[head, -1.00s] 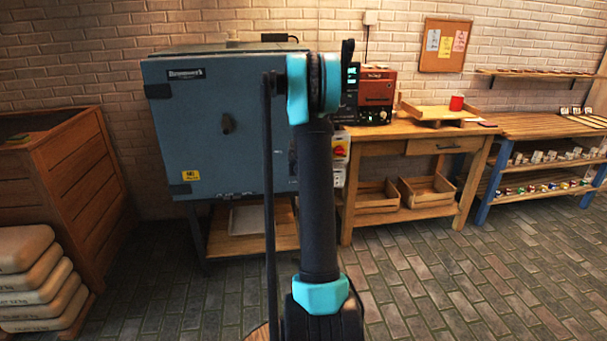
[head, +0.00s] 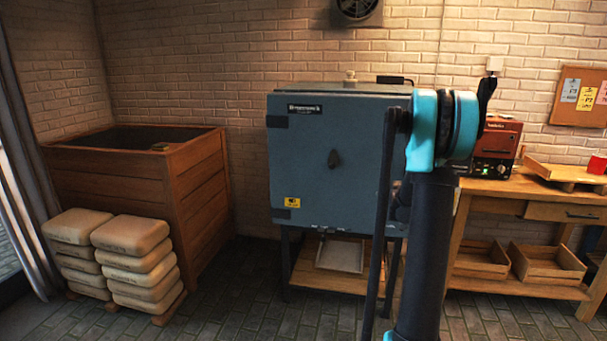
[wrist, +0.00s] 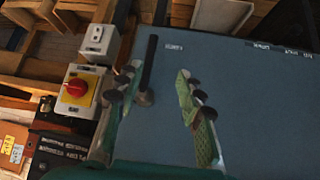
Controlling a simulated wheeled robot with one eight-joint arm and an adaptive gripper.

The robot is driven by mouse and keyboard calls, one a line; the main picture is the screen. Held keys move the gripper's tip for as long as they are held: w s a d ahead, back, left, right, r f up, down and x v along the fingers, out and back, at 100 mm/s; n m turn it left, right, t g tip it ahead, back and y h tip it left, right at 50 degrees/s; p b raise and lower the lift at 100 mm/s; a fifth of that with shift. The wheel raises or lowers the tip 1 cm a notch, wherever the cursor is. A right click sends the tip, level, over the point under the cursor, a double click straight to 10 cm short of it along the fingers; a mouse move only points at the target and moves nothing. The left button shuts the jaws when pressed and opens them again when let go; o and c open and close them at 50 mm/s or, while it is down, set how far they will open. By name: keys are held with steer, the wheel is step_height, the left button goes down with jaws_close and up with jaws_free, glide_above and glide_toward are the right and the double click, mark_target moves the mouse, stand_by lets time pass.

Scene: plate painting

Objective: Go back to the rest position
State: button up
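My gripper (wrist: 160,112) is open in the wrist view, its two green-lined fingers spread apart. Nothing is held between them. A dark bar (wrist: 147,70) shows beside the left finger, against the blue-grey face of the kiln (wrist: 245,85); I cannot tell whether a finger touches it. In the head view the kiln (head: 310,125) stands on a low stand with its door looking closed. My teal and black arm rises in front of its right side. The gripper itself is hidden in the head view.
A large wooden bin (head: 200,180) stands left of the kiln, with stacked sacks (head: 140,250) before it. A workbench (head: 520,190) with a red and black device (head: 495,145) stands to the right. A red switch (wrist: 76,88) is near the left finger. The brick floor in front is partly clear.

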steer(key=s+a+r+n+g+y, duration=0.1)
steer(key=s+a+n+g+y, duration=0.15)
steer(key=s+a, duration=1.65)
steer(key=s+a+f+n, duration=0.1)
steer(key=s+a+f, duration=0.1)
steer(key=s, duration=0.8)
steer(key=s+a+f+n+g+y, duration=0.1)
steer(key=s+a+f, duration=0.2)
steer(key=s, duration=0.8)
steer(key=shift+a+f, duration=0.2)
steer(key=shift+a, duration=0.85)
steer(key=shift+d+n, duration=0.1)
steer(key=shift+n, duration=0.15)
